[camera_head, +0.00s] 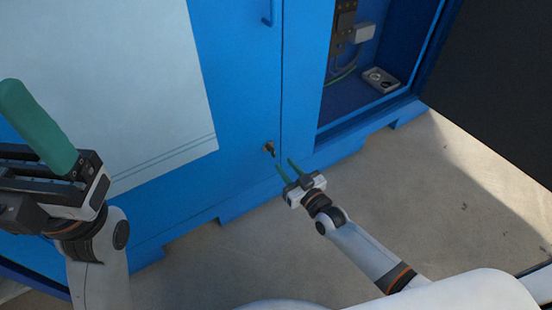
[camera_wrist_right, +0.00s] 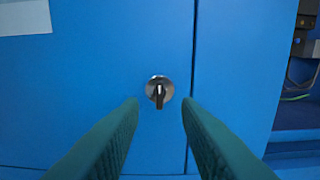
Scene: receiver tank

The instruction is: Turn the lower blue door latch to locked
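The lower door latch (camera_head: 269,147) is a small round metal lock with a dark handle, low on the blue door (camera_head: 243,95) near its right edge. In the right wrist view the latch (camera_wrist_right: 159,90) shows a silver disc with its dark handle pointing down. My right gripper (camera_head: 285,168) has green fingers, stands open just below and right of the latch, and points at it. In the right wrist view its fingers (camera_wrist_right: 160,115) are spread, with the latch beyond and between them, apart from both. My left gripper (camera_head: 40,125) is raised at the left; only one finger shows clearly.
A white panel (camera_head: 110,80) covers the door's left part. To the right, an open compartment (camera_head: 365,95) holds electrical parts and a grey box (camera_head: 380,80). A dark open door (camera_head: 495,80) stands at far right. The concrete floor (camera_head: 420,190) is clear.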

